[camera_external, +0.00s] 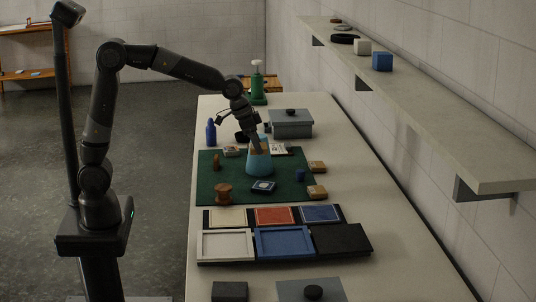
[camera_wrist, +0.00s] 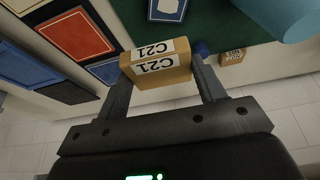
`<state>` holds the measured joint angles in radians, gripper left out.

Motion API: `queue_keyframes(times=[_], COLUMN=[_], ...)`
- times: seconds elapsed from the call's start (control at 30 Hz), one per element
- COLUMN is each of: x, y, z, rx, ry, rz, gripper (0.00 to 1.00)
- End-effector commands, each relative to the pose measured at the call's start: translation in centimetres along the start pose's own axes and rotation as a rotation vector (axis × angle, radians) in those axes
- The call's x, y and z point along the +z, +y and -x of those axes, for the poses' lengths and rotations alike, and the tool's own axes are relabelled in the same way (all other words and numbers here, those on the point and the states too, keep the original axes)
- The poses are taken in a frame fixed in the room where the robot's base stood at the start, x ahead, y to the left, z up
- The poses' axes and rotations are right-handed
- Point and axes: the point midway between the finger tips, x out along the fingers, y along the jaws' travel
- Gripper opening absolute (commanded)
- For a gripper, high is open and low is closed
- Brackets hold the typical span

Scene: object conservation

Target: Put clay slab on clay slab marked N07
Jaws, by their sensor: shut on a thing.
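My gripper (camera_wrist: 161,72) is shut on a tan clay slab (camera_wrist: 162,81) with white labels reading C21 on two faces. The slab sits between the two fingertips in the wrist view. In the external view my gripper (camera_external: 256,146) is over the green mat, by the top of a teal vessel, and the held slab is hard to make out there. Another tan labelled slab (camera_wrist: 232,57) lies on the mat's edge in the wrist view, its mark too small to read. Tan slabs stand at the mat's right edge (camera_external: 317,167) and nearer corner (camera_external: 317,192). I cannot read N07 anywhere.
The teal vessel (camera_external: 260,166) stands upright on the green mat (camera_external: 225,176). A wooden spool (camera_external: 223,194), a dark tile (camera_external: 263,187) and a small blue piece (camera_external: 300,175) are near it. Framed trays (camera_external: 225,245) lie in front. The table's right strip is clear.

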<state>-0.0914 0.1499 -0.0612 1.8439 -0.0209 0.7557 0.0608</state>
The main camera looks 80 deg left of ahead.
Motion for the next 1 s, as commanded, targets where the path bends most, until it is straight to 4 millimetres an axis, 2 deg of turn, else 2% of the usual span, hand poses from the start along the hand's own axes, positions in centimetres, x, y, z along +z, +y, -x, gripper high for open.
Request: queue_keyframes(times=[0.03,0.2,0.5,0.73,0.9,1.0], x=[-1.7,-6.7,-14.0,-17.2,-18.1,-18.2], y=[-0.5,-2.1,-5.2,-7.1,-7.8,-9.0], z=[-0.6,-2.3,-6.0,-8.2,-9.0,-9.8], rx=[0.000,-0.002,-0.006,-0.010,-0.012,-0.013], ry=[-0.001,0.000,-0.001,0.001,-0.001,-0.002], rz=[0.002,0.006,0.012,0.013,0.014,0.018], gripper=[0.37,0.37,0.37,0.37,0.37,0.37])
